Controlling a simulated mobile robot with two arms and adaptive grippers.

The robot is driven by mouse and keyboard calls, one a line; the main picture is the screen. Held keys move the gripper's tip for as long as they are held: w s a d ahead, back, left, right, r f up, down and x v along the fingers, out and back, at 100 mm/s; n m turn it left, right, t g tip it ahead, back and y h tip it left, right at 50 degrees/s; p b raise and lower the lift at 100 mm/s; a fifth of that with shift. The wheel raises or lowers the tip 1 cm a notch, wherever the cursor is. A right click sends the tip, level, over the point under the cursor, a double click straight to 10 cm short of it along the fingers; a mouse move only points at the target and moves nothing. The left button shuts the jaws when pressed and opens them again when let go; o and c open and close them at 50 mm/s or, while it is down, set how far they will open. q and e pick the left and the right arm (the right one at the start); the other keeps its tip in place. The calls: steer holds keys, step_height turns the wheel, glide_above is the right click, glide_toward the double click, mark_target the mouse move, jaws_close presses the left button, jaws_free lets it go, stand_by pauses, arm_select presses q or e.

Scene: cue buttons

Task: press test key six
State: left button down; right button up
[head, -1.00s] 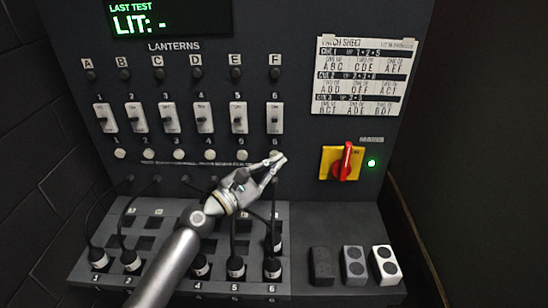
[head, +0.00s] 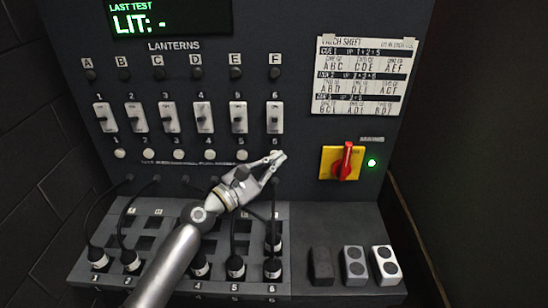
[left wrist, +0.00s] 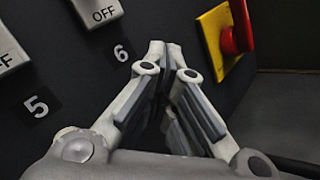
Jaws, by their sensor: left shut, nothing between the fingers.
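The row of round white test keys runs below the numbered switches in the head view, with key five (head: 242,155) in plain sight. My right gripper is not in view.
A yellow mains plate with a red handle (head: 346,161) is right of the gripper, beside a lit green lamp (head: 372,163). Black plugs with cables (head: 235,266) stand in the lower socket shelf. Three blocks (head: 354,265) sit at lower right. The display (head: 168,17) reads "LIT: -".

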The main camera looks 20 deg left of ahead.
arm_select(q)
steer(key=shift+w, duration=0.15)
stand_by(0.3)
steer(key=shift+s+d, duration=0.15)
steer(key=shift+s, duration=0.45)
steer(key=s+d+p, duration=0.1)
steer(key=s+p, duration=0.1)
steer(key=s, duration=0.3)
steer(key=shift+s+d, duration=0.35)
steer(key=shift+s, duration=0.05)
